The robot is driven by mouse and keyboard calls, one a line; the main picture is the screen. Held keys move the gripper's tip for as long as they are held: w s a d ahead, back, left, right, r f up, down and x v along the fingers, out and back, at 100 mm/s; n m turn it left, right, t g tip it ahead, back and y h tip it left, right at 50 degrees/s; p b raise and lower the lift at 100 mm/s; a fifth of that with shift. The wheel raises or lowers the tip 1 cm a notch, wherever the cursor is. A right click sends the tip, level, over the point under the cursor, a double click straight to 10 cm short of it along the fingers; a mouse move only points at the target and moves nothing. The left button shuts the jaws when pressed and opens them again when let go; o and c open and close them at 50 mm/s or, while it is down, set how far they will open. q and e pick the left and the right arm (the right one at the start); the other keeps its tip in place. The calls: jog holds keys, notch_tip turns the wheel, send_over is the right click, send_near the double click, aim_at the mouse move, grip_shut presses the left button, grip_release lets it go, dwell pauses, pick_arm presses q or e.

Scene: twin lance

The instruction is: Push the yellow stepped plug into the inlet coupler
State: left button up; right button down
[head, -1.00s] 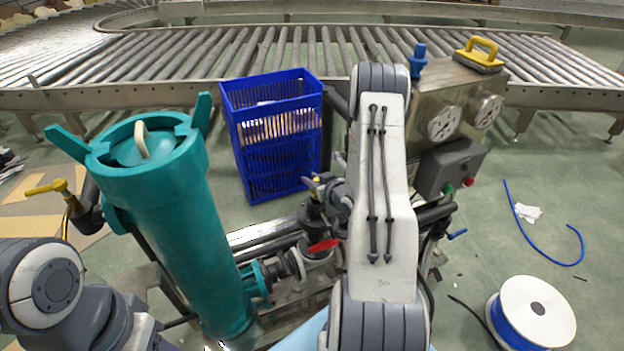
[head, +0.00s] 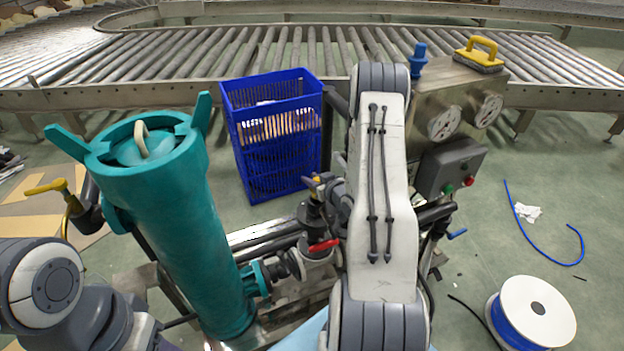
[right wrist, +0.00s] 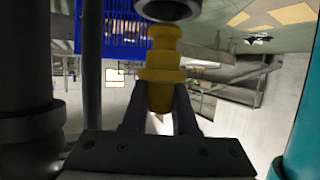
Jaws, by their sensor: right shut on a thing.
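The yellow stepped plug (right wrist: 160,68) stands between the two fingers of my right gripper (right wrist: 158,105), which is shut on it. In the right wrist view its free stepped end points at the dark round mouth of the inlet coupler (right wrist: 168,10). The end is at or very close to the rim; I cannot tell whether they touch. In the head view my right gripper (head: 330,187) is small and partly hidden by my right arm, with a bit of yellow plug (head: 316,180) above the dark coupler (head: 313,212). My left gripper is out of view.
A teal filter housing (head: 180,220) stands left of the coupler, with a red-handled valve (head: 322,245) between pipes. A blue crate (head: 270,150) is behind. A steel box with gauges (head: 447,122) is to the right. A blue hose reel (head: 530,312) lies on open floor.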

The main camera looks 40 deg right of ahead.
jog(key=shift+f+b, duration=1.95)
jog(key=shift+f, duration=0.4)
jog(key=c, duration=0.6)
grip_release()
jog(key=p+v, duration=0.1)
jog(key=v, duration=0.9)
jog(key=shift+s, duration=0.25)
jog(key=shift+r, duration=0.15)
